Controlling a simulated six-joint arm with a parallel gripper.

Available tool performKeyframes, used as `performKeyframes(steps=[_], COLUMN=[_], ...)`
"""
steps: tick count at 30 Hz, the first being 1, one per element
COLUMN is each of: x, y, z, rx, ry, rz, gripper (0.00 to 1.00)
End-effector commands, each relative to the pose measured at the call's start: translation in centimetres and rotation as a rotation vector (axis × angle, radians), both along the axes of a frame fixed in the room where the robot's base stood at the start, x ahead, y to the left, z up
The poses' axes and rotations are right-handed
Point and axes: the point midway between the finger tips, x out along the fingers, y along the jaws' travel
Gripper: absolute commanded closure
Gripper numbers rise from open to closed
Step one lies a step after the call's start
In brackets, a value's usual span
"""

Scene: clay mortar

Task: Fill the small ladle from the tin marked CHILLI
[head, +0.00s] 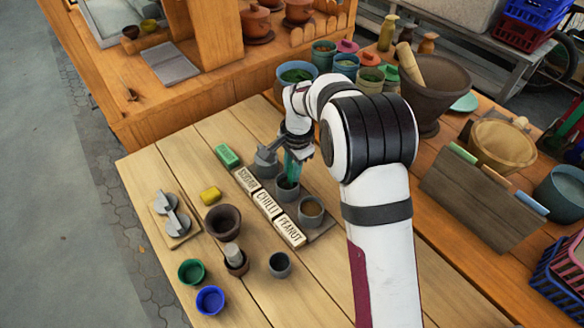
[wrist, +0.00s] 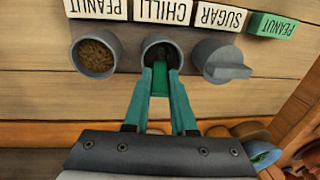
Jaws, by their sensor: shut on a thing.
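My gripper (wrist: 162,92) has teal fingers and is shut on a green piece, seemingly the small ladle's handle (wrist: 160,82). It points down over the grey tin behind the CHILLI label; this tin (head: 287,190) also shows in the wrist view (wrist: 157,41). The ladle's lower end appears to be inside the tin's dark mouth. Its bowl is hidden, so I cannot tell what it holds. The CHILLI label block (head: 267,204) stands between the SUGAR label (head: 246,179) and the PEANUT label (head: 290,232).
The open peanut tin (head: 311,211) holds brown contents. The sugar tin (wrist: 222,62) has a grey lid on. Two grey lids (head: 172,212) lie on a board.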

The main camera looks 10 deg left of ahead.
Motion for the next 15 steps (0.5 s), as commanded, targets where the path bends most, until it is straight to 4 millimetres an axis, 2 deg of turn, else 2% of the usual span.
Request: performKeyframes(steps=[4,15], x=[0.0,0.0], y=[0.0,0.0], z=[0.7,4.4], rx=[0.000,0.000], ry=[0.000,-0.001], rz=[0.000,0.001], gripper=[1.00,1.00])
